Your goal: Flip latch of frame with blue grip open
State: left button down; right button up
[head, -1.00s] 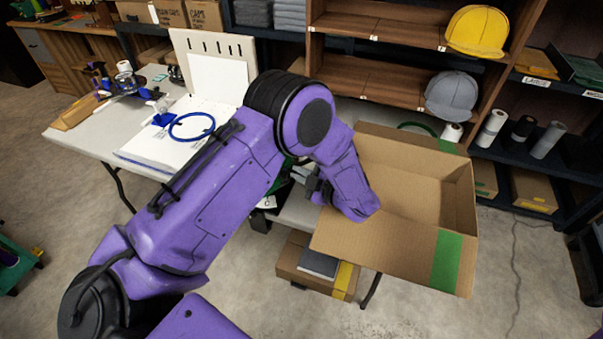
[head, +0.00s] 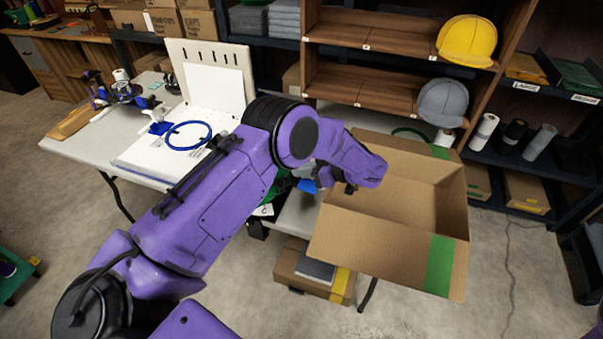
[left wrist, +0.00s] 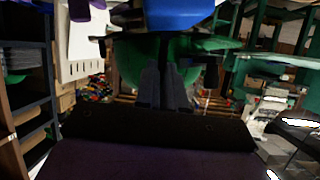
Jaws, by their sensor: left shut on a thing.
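My left gripper (head: 325,177) is beyond the purple wrist, beside the near-left side of the cardboard box; its fingers are mostly hidden in the head view. A blue part (head: 308,187), which looks like the blue grip, shows just below and left of it. A green piece (head: 281,185) of what may be the frame shows behind my forearm. In the left wrist view, the dark fingers (left wrist: 166,72) are close together, with the blue grip (left wrist: 180,17) at their tips and a green rounded part (left wrist: 195,50) behind. The latch itself is hard to make out. My right gripper is out of view.
An open cardboard box (head: 380,245) stands right of the gripper. A blue hoop (head: 207,130) lies on a white board on the table (head: 75,148). Shelves with a yellow cap (head: 466,38) and a grey cap (head: 442,103) stand behind. Floor at the front is clear.

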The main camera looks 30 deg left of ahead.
pick_arm(q)
jog(key=w+m+g+b, duration=0.1)
jog(key=m+g+b, duration=0.1)
jog(key=b, duration=0.1)
jog(key=shift+w+a+f, duration=0.1)
jog(key=shift+w+f, duration=0.2)
jog(key=shift+w, duration=0.1)
jog(key=shift+w+m+g+b, duration=0.35)
jog(key=shift+m+g+b, duration=0.05)
jog(key=shift+m+b, duration=0.4)
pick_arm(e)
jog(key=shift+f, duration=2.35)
pick_arm(q)
jog(key=shift+a+r, duration=0.1)
jog(key=shift+r, duration=0.05)
jog(key=c, duration=1.6)
grip_release()
jog(key=shift+o, duration=0.5)
